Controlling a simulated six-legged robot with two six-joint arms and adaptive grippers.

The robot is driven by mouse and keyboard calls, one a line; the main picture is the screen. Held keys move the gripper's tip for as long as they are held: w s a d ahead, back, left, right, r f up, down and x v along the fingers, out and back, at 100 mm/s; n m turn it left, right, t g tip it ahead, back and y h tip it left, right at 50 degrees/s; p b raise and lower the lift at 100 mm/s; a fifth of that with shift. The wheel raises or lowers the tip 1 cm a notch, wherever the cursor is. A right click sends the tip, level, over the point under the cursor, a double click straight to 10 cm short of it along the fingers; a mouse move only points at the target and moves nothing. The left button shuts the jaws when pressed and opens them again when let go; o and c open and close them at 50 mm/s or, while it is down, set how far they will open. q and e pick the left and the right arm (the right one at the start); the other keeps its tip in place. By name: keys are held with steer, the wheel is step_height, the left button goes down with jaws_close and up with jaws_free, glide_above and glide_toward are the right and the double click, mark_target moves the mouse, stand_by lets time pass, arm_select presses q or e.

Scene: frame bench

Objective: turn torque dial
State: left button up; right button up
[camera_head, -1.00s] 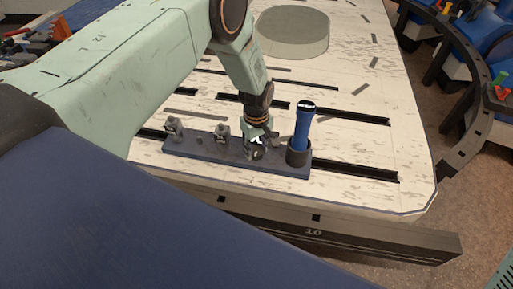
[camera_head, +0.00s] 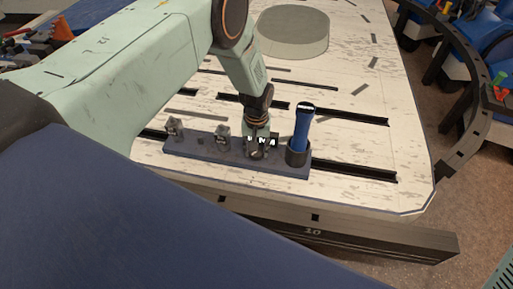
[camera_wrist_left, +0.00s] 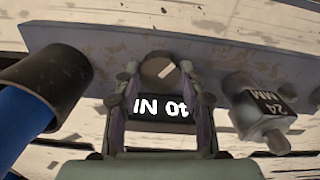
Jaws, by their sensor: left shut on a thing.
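The torque dial (camera_wrist_left: 160,69), a round brown knob with a pale mark, sits between the finger ends of my left gripper (camera_wrist_left: 160,85) in the left wrist view. The gripper is shut on it. In the head view my left gripper (camera_head: 261,146) points down at the dark blue rack (camera_head: 198,153), left of the blue-handled tool (camera_head: 303,128). The gripper hides the dial there. My right gripper is not in view.
The tool stands in a dark cup (camera_head: 298,157), close beside the gripper. A socket marked 24 MM (camera_wrist_left: 262,106) is on its other side, with another socket (camera_head: 174,128) farther left. Black slots cross the pale table (camera_head: 385,140). A round translucent disc (camera_head: 293,32) lies behind.

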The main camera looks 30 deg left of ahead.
arm_select(q)
steer(key=shift+m, duration=0.6)
steer(key=o, duration=1.2)
steer(key=shift+c, duration=0.2)
step_height(320, 180, up, 12)
stand_by(0.4)
